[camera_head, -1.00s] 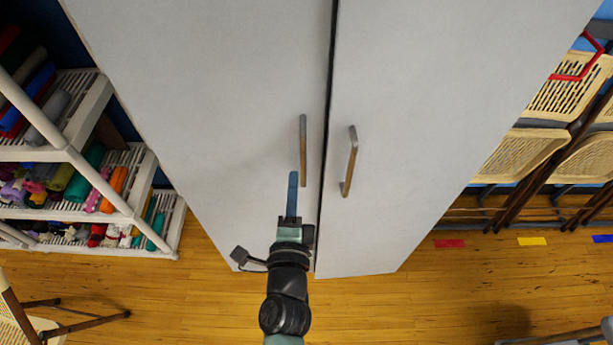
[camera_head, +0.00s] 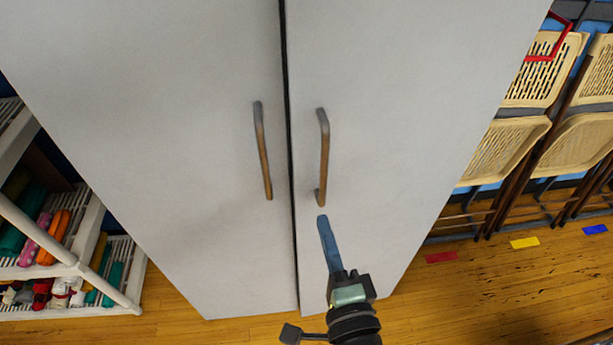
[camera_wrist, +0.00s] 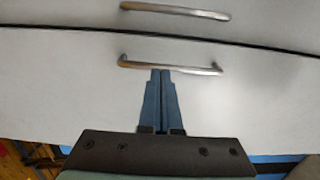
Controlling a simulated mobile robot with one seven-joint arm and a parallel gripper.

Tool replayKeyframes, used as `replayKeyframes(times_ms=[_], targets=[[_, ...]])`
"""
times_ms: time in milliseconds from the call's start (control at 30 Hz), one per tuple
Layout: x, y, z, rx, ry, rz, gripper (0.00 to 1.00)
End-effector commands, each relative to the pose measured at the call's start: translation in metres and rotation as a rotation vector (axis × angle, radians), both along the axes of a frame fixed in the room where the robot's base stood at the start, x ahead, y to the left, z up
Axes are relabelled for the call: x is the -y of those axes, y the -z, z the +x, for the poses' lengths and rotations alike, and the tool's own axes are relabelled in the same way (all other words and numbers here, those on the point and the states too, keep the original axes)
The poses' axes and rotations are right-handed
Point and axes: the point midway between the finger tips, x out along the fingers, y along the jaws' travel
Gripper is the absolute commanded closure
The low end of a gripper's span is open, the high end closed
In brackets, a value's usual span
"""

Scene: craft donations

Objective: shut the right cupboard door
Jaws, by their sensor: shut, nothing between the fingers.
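The right cupboard door (camera_head: 400,120) is a tall light-grey panel with a vertical bar handle (camera_head: 323,160). A narrow dark gap separates it from the left door (camera_head: 160,130). I cannot tell whether the right door is fully flush. My gripper (camera_head: 322,219) has its blue fingers together and empty, in front of the right door just below its handle. In the wrist view, the right door's handle (camera_wrist: 170,67) lies just beyond the fingertips (camera_wrist: 162,72), and the left door's handle (camera_wrist: 175,11) is farther up. Contact with the door is unclear.
A white shelf (camera_head: 85,270) with coloured rolls stands at the left. Folded cream chairs (camera_head: 505,150) lean at the right. Red (camera_head: 441,257), yellow (camera_head: 524,242) and blue (camera_head: 595,229) strips lie on the wooden floor (camera_head: 470,300), which is open at the right front.

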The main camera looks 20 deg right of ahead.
Motion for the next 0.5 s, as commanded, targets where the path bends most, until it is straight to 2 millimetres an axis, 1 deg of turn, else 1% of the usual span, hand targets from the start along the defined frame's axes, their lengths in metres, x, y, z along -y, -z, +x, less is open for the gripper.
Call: replayKeyframes(times_ms=[33,200,400,500], targets=[[0.002,-0.005,0.010,0.003,0.000,0.000,1.00],[0.008,-0.004,0.042,0.002,0.000,0.001,1.00],[0.015,-0.003,0.077,0.001,0.000,0.000,1.00],[0.018,-0.002,0.091,0.001,0.000,0.001,1.00]])
